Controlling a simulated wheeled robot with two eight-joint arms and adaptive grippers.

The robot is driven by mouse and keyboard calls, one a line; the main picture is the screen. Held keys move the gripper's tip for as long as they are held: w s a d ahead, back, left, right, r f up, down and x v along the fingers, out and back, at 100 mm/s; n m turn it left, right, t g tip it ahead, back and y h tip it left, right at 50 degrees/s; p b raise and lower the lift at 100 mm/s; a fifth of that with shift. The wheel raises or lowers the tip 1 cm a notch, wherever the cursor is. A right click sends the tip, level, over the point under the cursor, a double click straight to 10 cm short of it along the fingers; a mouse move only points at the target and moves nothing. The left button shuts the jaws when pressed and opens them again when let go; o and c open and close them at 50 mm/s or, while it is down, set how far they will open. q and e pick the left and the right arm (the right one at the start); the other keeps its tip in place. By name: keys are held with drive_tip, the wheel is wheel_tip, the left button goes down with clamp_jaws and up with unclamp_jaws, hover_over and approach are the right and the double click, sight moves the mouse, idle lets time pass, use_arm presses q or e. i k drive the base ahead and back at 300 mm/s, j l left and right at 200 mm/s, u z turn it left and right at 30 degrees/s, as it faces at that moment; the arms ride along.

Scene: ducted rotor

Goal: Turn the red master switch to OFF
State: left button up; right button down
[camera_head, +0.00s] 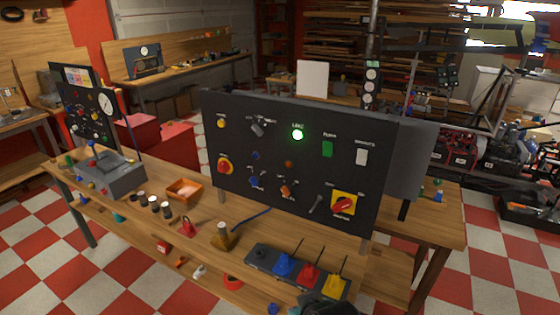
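The red master switch (343,204) is a red rotary handle on a square yellow plate (337,195). It sits at the lower right of the upright black control panel (290,105). The handle looks turned at a slant across its plate. Small white labels are around it, but the position words are too small to read.
A lever box (262,255) stands in front on the wooden bench (205,238). An orange tray (184,191) is to the left.

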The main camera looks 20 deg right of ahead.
sight(342, 203)
drive_tip(key=z, duration=1.2)
